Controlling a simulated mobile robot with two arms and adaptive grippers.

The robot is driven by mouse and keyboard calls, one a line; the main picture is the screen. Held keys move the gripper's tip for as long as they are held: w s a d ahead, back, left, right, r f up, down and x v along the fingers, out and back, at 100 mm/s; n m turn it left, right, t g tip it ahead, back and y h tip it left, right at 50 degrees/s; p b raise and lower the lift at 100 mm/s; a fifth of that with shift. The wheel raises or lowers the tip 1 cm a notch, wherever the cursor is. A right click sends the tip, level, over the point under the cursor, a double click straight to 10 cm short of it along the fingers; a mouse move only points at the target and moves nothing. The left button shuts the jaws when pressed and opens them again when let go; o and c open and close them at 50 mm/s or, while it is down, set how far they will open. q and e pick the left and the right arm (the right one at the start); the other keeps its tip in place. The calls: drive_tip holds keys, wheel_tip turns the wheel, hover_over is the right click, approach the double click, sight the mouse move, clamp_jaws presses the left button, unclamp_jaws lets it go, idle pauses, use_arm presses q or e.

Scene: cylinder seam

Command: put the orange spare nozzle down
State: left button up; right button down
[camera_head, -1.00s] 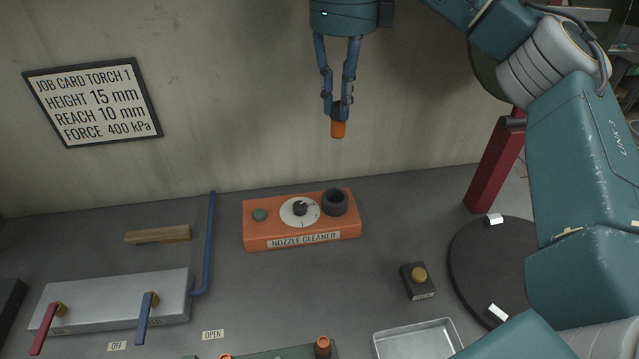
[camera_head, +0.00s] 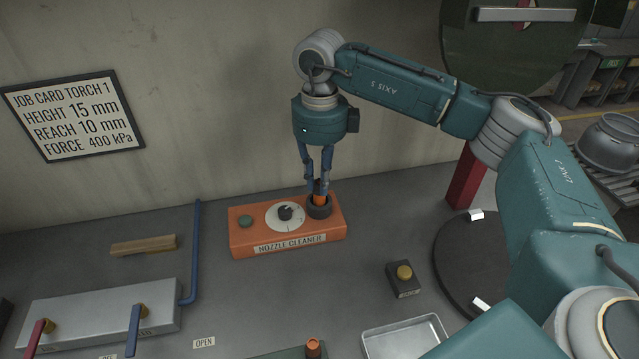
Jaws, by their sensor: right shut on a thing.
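The orange spare nozzle (camera_head: 319,199) is upright between the fingers of my right gripper (camera_head: 318,187), which is shut on it and points down. The nozzle is at the dark round port (camera_head: 319,211) on the right end of the orange nozzle cleaner (camera_head: 287,247). Its lower end is hidden by the port's rim, so it appears to be in the opening; how deep I cannot tell. My left gripper is not in view.
The cleaner has a dial (camera_head: 286,213) and a green button (camera_head: 245,221). A yellow-topped button box (camera_head: 404,278), a metal tray (camera_head: 404,340) and a black turntable (camera_head: 470,262) are to the right. A valve block (camera_head: 100,314) and a wooden block (camera_head: 143,245) are left.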

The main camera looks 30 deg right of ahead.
wheel_tip(320, 180, down, 2)
drive_tip(key=shift+f, duration=0.1)
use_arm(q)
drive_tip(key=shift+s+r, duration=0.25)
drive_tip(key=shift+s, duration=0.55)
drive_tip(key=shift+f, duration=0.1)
use_arm(e)
drive_tip(key=shift+f, duration=0.15)
drive_tip(key=c, duration=1.6)
unclamp_jaws()
drive_tip(key=shift+c, duration=0.2)
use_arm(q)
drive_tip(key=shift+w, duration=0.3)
